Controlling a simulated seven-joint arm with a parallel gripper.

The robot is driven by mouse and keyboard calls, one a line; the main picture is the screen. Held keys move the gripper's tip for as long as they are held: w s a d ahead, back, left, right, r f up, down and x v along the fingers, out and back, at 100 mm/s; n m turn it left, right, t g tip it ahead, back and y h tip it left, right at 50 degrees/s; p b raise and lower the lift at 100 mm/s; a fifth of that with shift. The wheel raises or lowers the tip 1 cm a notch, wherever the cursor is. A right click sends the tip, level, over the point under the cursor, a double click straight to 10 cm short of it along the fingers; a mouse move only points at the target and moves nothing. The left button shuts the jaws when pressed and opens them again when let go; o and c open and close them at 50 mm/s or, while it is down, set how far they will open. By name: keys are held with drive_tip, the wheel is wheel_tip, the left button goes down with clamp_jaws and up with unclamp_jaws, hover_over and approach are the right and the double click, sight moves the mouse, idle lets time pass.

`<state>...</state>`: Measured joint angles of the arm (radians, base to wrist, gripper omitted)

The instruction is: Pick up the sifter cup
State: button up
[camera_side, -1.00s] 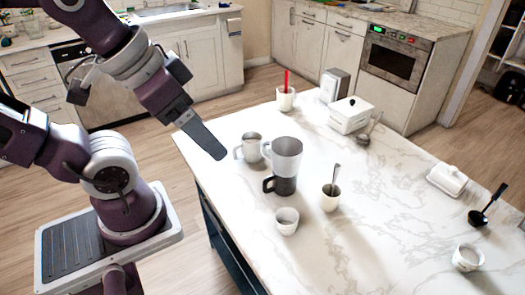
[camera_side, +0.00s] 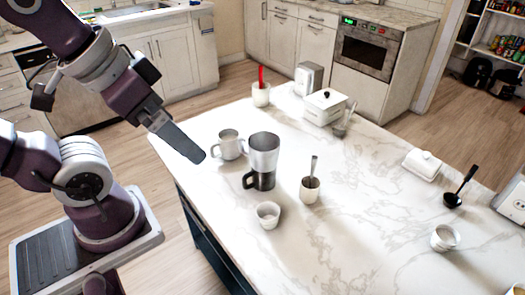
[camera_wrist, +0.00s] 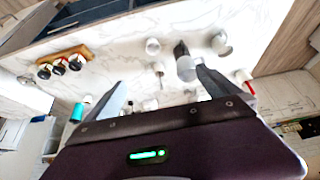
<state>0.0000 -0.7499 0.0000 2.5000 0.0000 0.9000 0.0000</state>
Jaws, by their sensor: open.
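A light metallic mug (camera_side: 229,145) with a handle stands upright on the marble counter in the side view. Beside it stands a taller cup (camera_side: 263,160) with a silver upper part, a black base and a black handle. I cannot tell for certain which is the sifter cup. The metallic mug (camera_wrist: 221,43) and tall cup (camera_wrist: 185,62) also show in the wrist view. My gripper (camera_side: 190,150) is above the counter's left edge, left of the metallic mug and apart from it. In the wrist view my gripper (camera_wrist: 160,77) has its fingers spread, with nothing held.
A small white cup (camera_side: 268,215) and a cup with a spoon (camera_side: 310,189) stand near the tall cup. A cup with a red utensil (camera_side: 261,94) and a white box (camera_side: 324,107) are farther back. The counter's front right (camera_side: 350,245) is mostly clear.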

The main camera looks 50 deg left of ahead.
drive_tip(key=shift+r, duration=0.1)
wheel_tip(320, 180, up, 4)
drive_tip(key=r+m+g+y, duration=0.1)
drive_tip(key=m+y, duration=1.1)
drive_tip(key=m, duration=0.9)
hover_over(271, 153)
drive_tip(key=s+d, duration=0.1)
drive_tip(key=d, duration=0.1)
drive_tip(key=shift+m+y, duration=0.4)
drive_tip(key=f, duration=2.4)
drive_tip(key=shift+w+f, duration=0.2)
drive_tip(key=shift+f, duration=0.2)
drive_tip(key=x, duration=0.7)
drive_tip(key=shift+s+a+f, duration=0.2)
drive_tip(key=shift+f, duration=0.15)
drive_tip(key=c, duration=1.5)
